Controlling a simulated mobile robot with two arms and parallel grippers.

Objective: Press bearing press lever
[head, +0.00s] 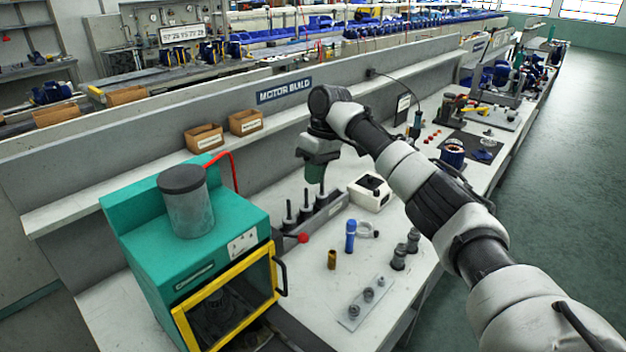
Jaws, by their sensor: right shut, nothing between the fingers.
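A teal press cabinet (150,235) with a grey cylinder on top and a yellow-framed door stands at the lower left of the head view. A short dark lever with a red ball knob (303,238) sticks out at its right side. My right arm comes in from the lower right and bends down at the wrist. My right gripper (319,180) is shut and empty, pointing down above the bench, above and slightly right of the knob and apart from it. Its fingertips are small and partly hard to make out. My left gripper is not in view.
A grey rack with dark posts (310,212) stands below the gripper. A white box (370,191), a blue bottle (350,236), a brass sleeve (332,260) and a plate with dark parts (366,302) are on the bench. Two cardboard bins (204,138) sit on the ledge behind.

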